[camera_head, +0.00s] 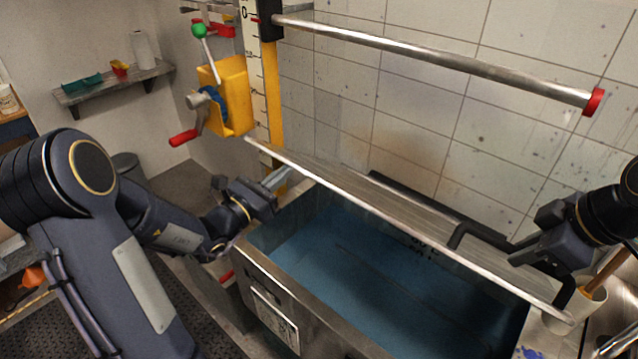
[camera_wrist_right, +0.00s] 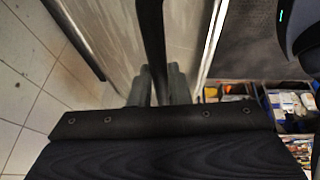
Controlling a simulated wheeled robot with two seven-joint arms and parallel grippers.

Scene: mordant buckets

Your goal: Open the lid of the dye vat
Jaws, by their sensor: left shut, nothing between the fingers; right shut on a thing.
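The dye vat (camera_head: 262,268) is an open metal trough with blue liquid in the head view. Its grey metal lid (camera_head: 385,200) stands raised at the wall side, its bright long edge slanting over the vat, with the blue liquid exposed below. A black bar handle (camera_head: 458,236) sits on the lid's right part and shows in the right wrist view (camera_wrist_right: 151,30). My right gripper (camera_head: 514,255) is shut on this handle; its fingers (camera_wrist_right: 154,85) close around the bar. My left gripper (camera_head: 282,178) is shut and empty near the vat's far left corner; whether it touches the lid is unclear.
A yellow winch box (camera_head: 232,95) with a red-handled crank (camera_head: 186,137) and green-knobbed lever (camera_head: 200,31) is at upper left. A metal pole (camera_head: 430,55) with a red end juts above the vat. A white cup (camera_head: 590,300) stands at right.

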